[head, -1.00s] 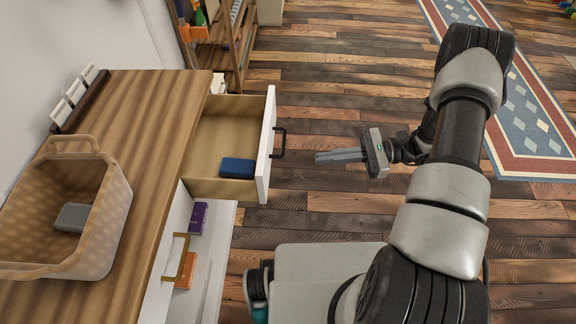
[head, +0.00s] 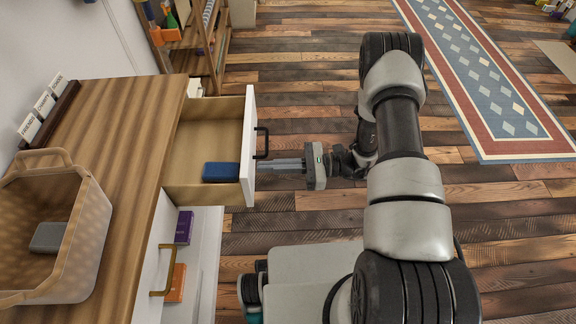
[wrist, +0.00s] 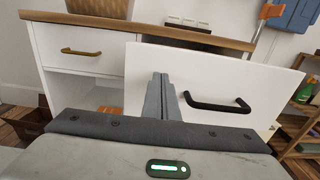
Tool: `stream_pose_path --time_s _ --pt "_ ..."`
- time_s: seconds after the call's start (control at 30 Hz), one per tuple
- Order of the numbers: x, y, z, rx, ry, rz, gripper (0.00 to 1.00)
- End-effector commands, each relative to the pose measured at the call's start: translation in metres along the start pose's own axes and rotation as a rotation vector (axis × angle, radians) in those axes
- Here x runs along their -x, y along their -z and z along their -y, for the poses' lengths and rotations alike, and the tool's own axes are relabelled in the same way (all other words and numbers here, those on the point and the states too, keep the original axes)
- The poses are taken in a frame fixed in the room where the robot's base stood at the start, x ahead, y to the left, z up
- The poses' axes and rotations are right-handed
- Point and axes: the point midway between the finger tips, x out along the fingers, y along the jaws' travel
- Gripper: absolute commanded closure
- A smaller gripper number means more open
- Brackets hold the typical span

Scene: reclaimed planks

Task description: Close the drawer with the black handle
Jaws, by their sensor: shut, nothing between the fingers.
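The drawer with the black handle (head: 249,150) stands open from the wooden-topped cabinet, with its white front facing right. Its black handle (head: 262,143) also shows in the wrist view (wrist: 217,104). A blue box (head: 221,172) lies inside the drawer near the front. My gripper (head: 258,166) is shut and empty, its fingers pointing left at the drawer front, just below the handle in the head view. In the wrist view the fingertips (wrist: 161,78) are in front of the white panel, left of the handle. I cannot tell whether they touch it.
A second drawer with a brass handle (head: 167,271) is beside it, above an open space holding a purple box (head: 184,227) and an orange box (head: 176,283). A basket (head: 88,245) with a grey item stands on the cabinet top (head: 128,140). Wooden floor lies right.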

Motion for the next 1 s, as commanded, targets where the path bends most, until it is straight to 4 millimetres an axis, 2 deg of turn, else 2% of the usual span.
stream_pose_path --time_s 0.2,0.67,0.87,1.0 --pt "-0.014 0.0 0.0 0.001 0.001 -0.001 1.0" --pt "-0.018 -0.001 0.0 0.002 0.001 0.001 1.0" --pt "-0.041 0.0 0.0 0.001 -0.001 0.002 1.0" --pt "-0.071 0.0 0.0 0.0 -0.001 0.003 1.0"
